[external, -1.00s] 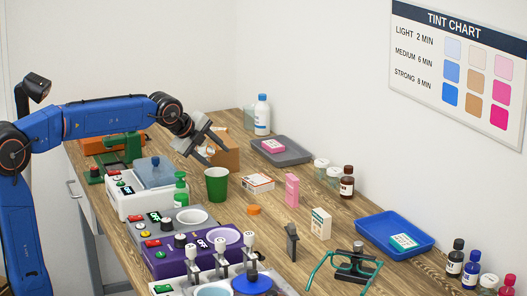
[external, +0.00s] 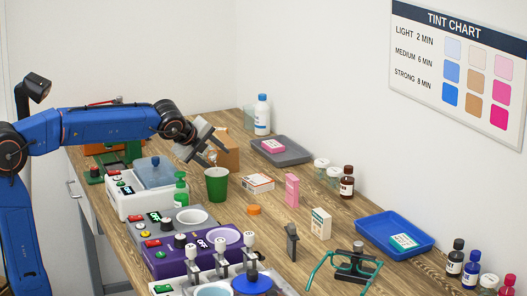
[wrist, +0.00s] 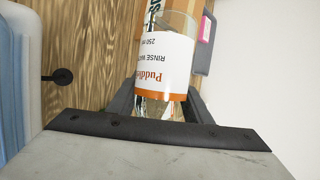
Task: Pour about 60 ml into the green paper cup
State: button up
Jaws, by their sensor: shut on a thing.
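The green paper cup (external: 217,186) stands upright on the bench, open at the top. Its inside cannot be made out. My gripper (external: 207,158) is above and slightly left of the cup, apart from it. In the wrist view, my gripper (wrist: 160,104) is shut on a clear bottle (wrist: 163,70). Its white label has an orange band and reads "RINSE WATER" upside down in that view. Clear liquid seems to show in the bottle. In the external view the bottle is mostly hidden by the fingers, so its tilt is hard to tell.
A cardboard box (external: 228,150) stands behind the gripper. A green pump bottle (external: 181,188) and a white heater unit (external: 137,200) are left of the cup. A small carton (external: 258,182) and an orange cap (external: 254,210) lie to its right. A grey tray (external: 297,157) is farther back.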

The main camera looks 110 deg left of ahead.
jog(key=shift+s+a+r+y, duration=0.1)
jog(key=shift+s+a+y, duration=0.1)
jog(key=shift+a+y, duration=0.1)
dwell(0.7)
jog(key=shift+r+m+g+y+p, duration=0.35)
jog(key=shift+m+g+y+p, duration=0.05)
jog(key=shift+p, duration=0.5)
dwell(1.2)
jog(key=shift+f+n+h, duration=0.3)
jog(key=shift+f+h, duration=0.1)
jog(key=shift+h, duration=0.1)
jog(key=shift+t, duration=0.4)
jog(key=shift+r+n+t+h, duration=0.1)
jog(key=shift+n+t+h, duration=0.2)
jog(key=shift+h, duration=0.2)
jog(key=shift+s+r+n+t+h, duration=0.1)
jog(key=shift+r+n+t+h, duration=0.15)
jog(key=shift+h, duration=0.25)
jog(key=shift+a+t, duration=0.1)
jog(key=shift+t, duration=0.15)
dwell(1.2)
